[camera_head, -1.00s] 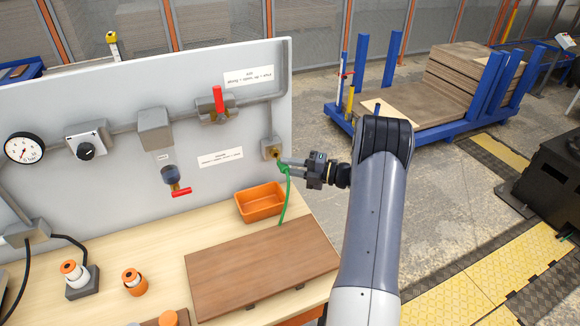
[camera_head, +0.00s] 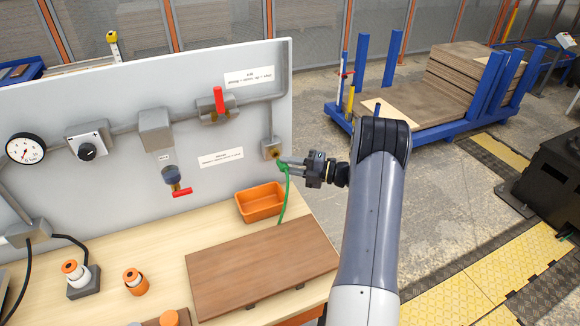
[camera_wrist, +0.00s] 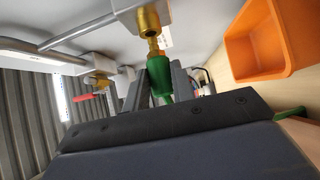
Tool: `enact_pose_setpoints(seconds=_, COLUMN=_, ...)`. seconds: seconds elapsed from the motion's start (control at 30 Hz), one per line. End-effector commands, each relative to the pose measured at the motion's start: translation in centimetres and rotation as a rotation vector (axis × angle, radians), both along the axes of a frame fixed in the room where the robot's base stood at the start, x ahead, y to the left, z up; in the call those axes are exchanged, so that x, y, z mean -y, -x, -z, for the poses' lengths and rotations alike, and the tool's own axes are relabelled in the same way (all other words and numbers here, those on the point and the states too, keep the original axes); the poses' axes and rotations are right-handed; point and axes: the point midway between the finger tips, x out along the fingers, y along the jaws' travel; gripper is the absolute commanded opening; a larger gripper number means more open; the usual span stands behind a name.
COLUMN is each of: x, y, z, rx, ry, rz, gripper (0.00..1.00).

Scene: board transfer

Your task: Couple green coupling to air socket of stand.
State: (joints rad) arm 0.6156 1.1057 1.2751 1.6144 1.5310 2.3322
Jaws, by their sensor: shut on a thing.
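The green coupling (camera_wrist: 160,80) is between the fingers of my gripper (camera_wrist: 158,88), which is shut on it. In the head view the coupling (camera_head: 283,167) is small and partly hidden by my gripper (camera_head: 287,163), with a green hose (camera_head: 284,203) hanging down to the bench. The brass air socket (camera_wrist: 149,22) sits on a grey block (camera_head: 270,149) at the right edge of the grey panel. In the wrist view the coupling's front end is at the socket's tip, in line with it. I cannot tell whether it is seated.
An orange bin (camera_head: 261,202) stands below the socket, and a brown board (camera_head: 262,262) lies in front of it on the bench. The panel (camera_head: 120,105) carries a gauge (camera_head: 25,149) and red-handled valves. A blue cart (camera_head: 430,125) stands on the floor behind right.

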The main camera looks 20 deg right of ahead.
Motion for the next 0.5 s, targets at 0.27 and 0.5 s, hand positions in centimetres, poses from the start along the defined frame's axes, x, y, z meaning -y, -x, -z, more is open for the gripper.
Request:
enact_pose_setpoints(seconds=0.27, x=0.0, y=-0.6, z=0.0, rx=0.002, ry=0.001, rz=0.000, gripper=0.01)
enact_pose_setpoints(seconds=0.5, x=0.0, y=-1.2, z=0.0, rx=0.001, ry=0.001, rz=0.000, gripper=0.01)
